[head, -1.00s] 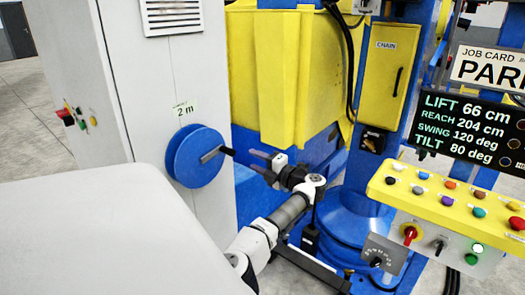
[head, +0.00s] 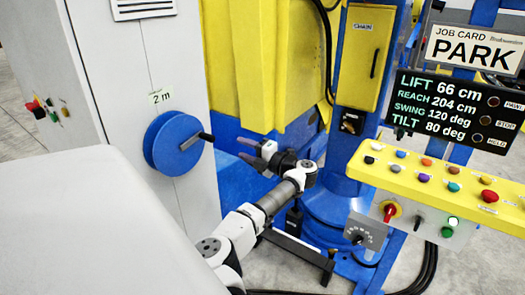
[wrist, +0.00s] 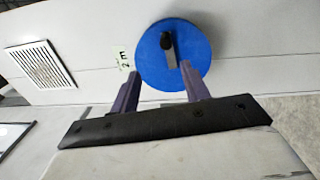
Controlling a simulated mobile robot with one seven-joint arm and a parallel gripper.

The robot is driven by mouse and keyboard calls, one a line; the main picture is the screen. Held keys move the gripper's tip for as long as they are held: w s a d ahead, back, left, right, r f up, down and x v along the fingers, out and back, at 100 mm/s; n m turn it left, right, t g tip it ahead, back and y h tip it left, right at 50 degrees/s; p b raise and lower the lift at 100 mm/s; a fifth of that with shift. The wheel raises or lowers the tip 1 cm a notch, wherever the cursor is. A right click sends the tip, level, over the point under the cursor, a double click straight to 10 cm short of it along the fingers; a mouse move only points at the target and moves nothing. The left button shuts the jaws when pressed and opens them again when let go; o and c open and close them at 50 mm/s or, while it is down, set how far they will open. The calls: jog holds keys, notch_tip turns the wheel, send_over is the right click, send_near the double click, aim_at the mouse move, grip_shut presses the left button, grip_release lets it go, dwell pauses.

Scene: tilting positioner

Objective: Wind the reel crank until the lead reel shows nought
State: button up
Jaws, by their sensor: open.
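The lead reel (head: 168,158) is a blue disc on the side of a grey cabinet. Its black crank (head: 190,142) points right and slightly up, with a dark handle at the outer end. A tag above the reel (head: 160,97) reads 2 m. My gripper (head: 247,150) is open and empty, to the right of the crank handle and apart from it. In the wrist view the reel (wrist: 150,62) and crank (wrist: 170,52) lie ahead of my open gripper (wrist: 161,76); the crank shows near the right finger, and nothing is between the fingers.
The grey cabinet (head: 120,60) stands behind the reel. A yellow button panel (head: 430,180) and a black readout (head: 450,112) stand to the right, below a PARK job card (head: 470,50). Blue and yellow machinery (head: 255,70) fills the space behind my arm.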

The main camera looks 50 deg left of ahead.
jog(key=b+v, duration=0.1)
jog(key=v, duration=1.1)
jog(key=shift+d, duration=0.25)
jog(key=shift+c, duration=0.3)
